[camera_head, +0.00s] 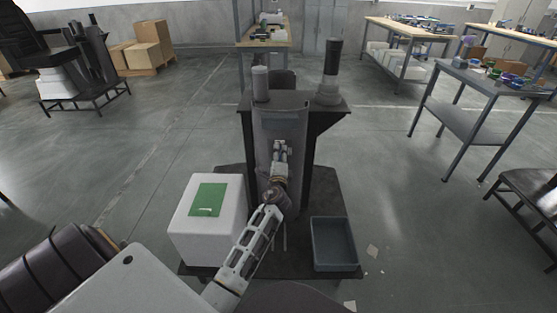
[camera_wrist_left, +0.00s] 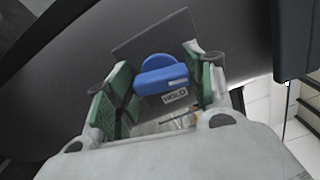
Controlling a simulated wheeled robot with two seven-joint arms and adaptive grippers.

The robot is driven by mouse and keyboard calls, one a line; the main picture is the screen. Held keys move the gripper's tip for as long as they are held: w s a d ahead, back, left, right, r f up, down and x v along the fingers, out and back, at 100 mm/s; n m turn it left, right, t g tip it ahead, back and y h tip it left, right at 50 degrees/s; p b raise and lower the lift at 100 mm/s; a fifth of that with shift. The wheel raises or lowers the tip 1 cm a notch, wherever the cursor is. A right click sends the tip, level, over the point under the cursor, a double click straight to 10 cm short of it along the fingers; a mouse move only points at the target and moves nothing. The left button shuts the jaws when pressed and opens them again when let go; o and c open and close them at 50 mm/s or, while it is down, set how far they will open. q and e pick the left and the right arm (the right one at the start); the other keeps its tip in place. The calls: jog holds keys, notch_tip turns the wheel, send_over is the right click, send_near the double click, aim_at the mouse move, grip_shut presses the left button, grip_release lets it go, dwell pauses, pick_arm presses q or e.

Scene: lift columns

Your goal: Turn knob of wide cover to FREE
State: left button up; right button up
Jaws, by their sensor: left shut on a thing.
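The lift column's dark curved cover (camera_head: 266,127) faces me in the middle of the head view. My left gripper (camera_head: 281,148) is up against it, and the arm hides part of the cover. In the wrist view a blue knob (camera_wrist_left: 160,77) stands on a dark plate (camera_wrist_left: 128,50). A label reading HOLD (camera_wrist_left: 175,96) shows just below the knob. My left gripper (camera_wrist_left: 163,84) has its green-padded fingers on either side of the knob and is shut on it. The knob is hidden in the head view. My right gripper is in neither view.
A white box with a green top (camera_head: 185,228) stands left of the column, and an empty grey-blue tray (camera_head: 335,262) lies to its right. Two cylinders, one grey (camera_head: 261,84) and one dark (camera_head: 331,70), stand on the column's top. Workbenches stand farther back.

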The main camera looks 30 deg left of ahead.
pick_arm(q)
jog(key=shift+f+n+b, duration=0.1)
jog(key=shift+n+b, duration=0.65)
jog(key=shift+n, duration=0.45)
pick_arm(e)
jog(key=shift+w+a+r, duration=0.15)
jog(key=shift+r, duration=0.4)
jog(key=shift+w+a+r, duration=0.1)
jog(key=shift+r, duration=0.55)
pick_arm(q)
jog(key=o, duration=1)
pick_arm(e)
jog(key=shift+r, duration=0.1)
